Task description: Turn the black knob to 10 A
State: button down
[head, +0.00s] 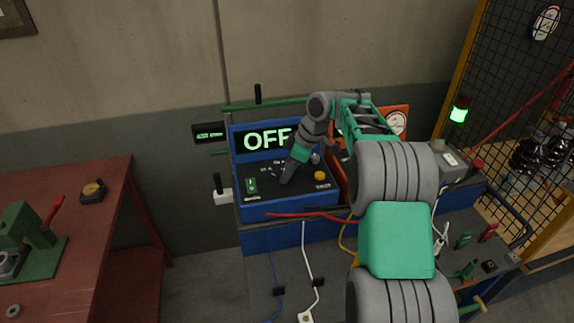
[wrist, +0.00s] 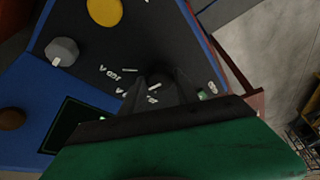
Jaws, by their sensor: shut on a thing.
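The blue instrument box (head: 287,207) stands on the bench, its lit display (head: 263,141) reading OFF. My gripper (head: 286,179) reaches down onto the box's dark sloped panel. It is shut at the place of the black knob, among small white markings. The knob is almost wholly hidden by the jaws in both views, so its pointer cannot be read. In the wrist view my gripper (wrist: 165,88) covers the middle of the marked dial. White scale labels (wrist: 110,72) show beside it, tilted and too small to read surely.
On the panel are a yellow button (head: 320,176), a grey knob (wrist: 62,51) and a green switch (head: 251,186). An orange instrument (head: 394,118) stands right, partly behind my arm. A red cable (head: 300,215) runs along the front. A red table (head: 75,185) is at left.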

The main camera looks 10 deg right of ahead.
jog(key=n+g+p, duration=0.1)
jog(key=n+p, duration=0.1)
jog(key=n, duration=0.1)
jog(key=shift+w+n+y, duration=0.15)
jog(key=shift+n+y, duration=0.15)
jog(key=shift+n+g, duration=0.4)
jog(key=shift+n, duration=0.7)
jog(key=c, duration=0.9)
grip_release()
jog(key=shift+r+m, duration=0.1)
jog(key=shift+m, duration=0.3)
